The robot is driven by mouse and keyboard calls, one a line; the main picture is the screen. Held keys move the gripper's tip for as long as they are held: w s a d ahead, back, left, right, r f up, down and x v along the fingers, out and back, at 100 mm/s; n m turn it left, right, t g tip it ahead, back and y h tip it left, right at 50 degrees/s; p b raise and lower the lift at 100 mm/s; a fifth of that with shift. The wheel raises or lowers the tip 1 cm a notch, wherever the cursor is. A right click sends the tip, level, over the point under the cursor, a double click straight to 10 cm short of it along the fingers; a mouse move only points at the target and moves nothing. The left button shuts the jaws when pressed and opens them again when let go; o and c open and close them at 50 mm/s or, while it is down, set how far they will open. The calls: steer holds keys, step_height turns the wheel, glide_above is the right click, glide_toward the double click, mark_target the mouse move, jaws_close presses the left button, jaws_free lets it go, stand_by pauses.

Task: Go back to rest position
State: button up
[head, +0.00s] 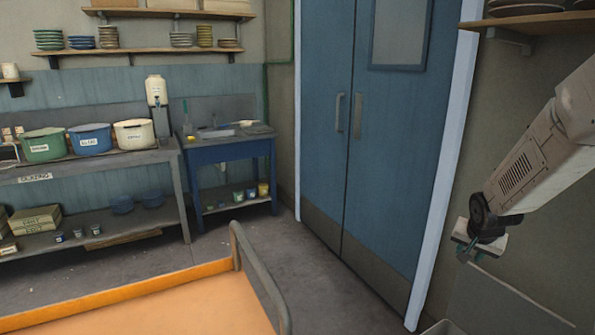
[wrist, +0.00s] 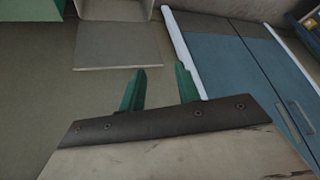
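My gripper (head: 466,254) hangs at the end of my arm on the right of the head view, in front of the wall to the right of the blue double doors. In the wrist view its two green fingers (wrist: 159,88) stand apart with nothing between them. The gripper is open and empty. It touches nothing that I can see.
Blue double doors (head: 345,120) with a pale frame stand at the centre. An orange-topped cart (head: 190,308) with a grey handle is at the lower left. A glazing bench (head: 100,158) with several pots and a blue sink table (head: 228,150) line the left. A shelf (head: 530,22) is at the upper right.

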steer(key=s+a+r+n+g+y, duration=0.15)
steer(key=s+a+r+n, duration=0.25)
steer(key=s+a+r, duration=0.95)
steer(key=s+a+n+g+y, duration=0.1)
steer(key=s+a+n, duration=0.1)
steer(key=s+a, duration=0.3)
steer(key=s+a+n+g, duration=0.1)
steer(key=s+a, duration=0.4)
steer(key=s, duration=0.8)
steer(key=shift+s+a+r+n+g+y, duration=0.2)
steer(key=shift+r+n+g+y, duration=0.15)
steer(key=shift+n, duration=0.55)
steer(key=shift+d, duration=0.1)
